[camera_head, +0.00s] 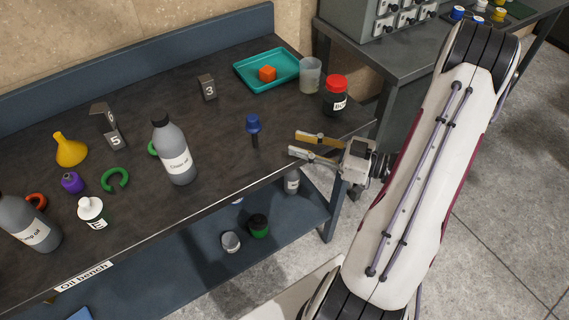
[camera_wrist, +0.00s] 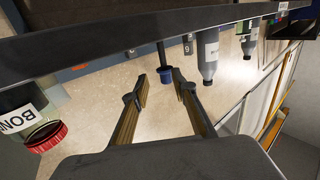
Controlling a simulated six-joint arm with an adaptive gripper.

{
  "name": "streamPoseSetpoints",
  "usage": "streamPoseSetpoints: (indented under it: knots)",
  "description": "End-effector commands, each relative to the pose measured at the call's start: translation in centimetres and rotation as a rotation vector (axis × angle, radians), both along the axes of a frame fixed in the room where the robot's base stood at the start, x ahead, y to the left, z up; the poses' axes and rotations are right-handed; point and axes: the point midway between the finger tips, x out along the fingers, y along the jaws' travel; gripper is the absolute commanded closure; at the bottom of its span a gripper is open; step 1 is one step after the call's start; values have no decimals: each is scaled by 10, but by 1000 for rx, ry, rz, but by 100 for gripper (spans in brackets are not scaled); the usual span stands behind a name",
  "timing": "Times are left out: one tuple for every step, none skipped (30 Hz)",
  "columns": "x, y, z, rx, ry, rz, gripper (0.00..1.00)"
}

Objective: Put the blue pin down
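The blue pin (camera_head: 253,124) has a blue head and a dark shaft. It stands upright, head up, on the dark bench near its front edge. In the wrist view the pin (camera_wrist: 165,77) appears upside down beyond my fingertips, in line with the gap between them. My gripper (camera_head: 296,144) is open and empty, to the right of the pin and apart from it. Its two spread fingers also show in the wrist view (camera_wrist: 158,86). Whether the pin's lower end sits in a hole is not clear.
A red-capped jar (camera_head: 335,97), a grey cup (camera_head: 310,75) and a teal tray (camera_head: 290,78) with an orange cube (camera_head: 267,73) are behind my gripper. A grey bottle (camera_head: 174,152) stands left of the pin. The bench around the pin is clear.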

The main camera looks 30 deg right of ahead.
Motion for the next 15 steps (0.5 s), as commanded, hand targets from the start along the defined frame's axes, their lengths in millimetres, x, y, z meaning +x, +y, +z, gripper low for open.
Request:
streamPoseSetpoints:
  knots:
    - [5,0,0,-26,10,-3,73]
    - [8,0,0,-41,17,-7,73]
    - [13,-1,0,-66,29,-14,73]
    - [16,-2,-1,-87,40,-19,73]
    - [21,-3,-1,-109,49,-27,73]
    - [27,-4,-1,-140,64,-37,73]
    - [31,-6,-1,-166,76,-45,73]
    - [36,-7,-1,-191,89,-55,73]
    - [42,-9,-1,-226,104,-67,73]
    - [47,-11,0,-250,117,-79,73]
    - [51,-13,1,-275,129,-90,73]
    - [57,-15,2,-308,144,-105,73]
    - [61,-17,3,-331,155,-118,73]
    - [65,-18,5,-354,166,-130,73]
    - [70,-21,8,-384,181,-147,73]
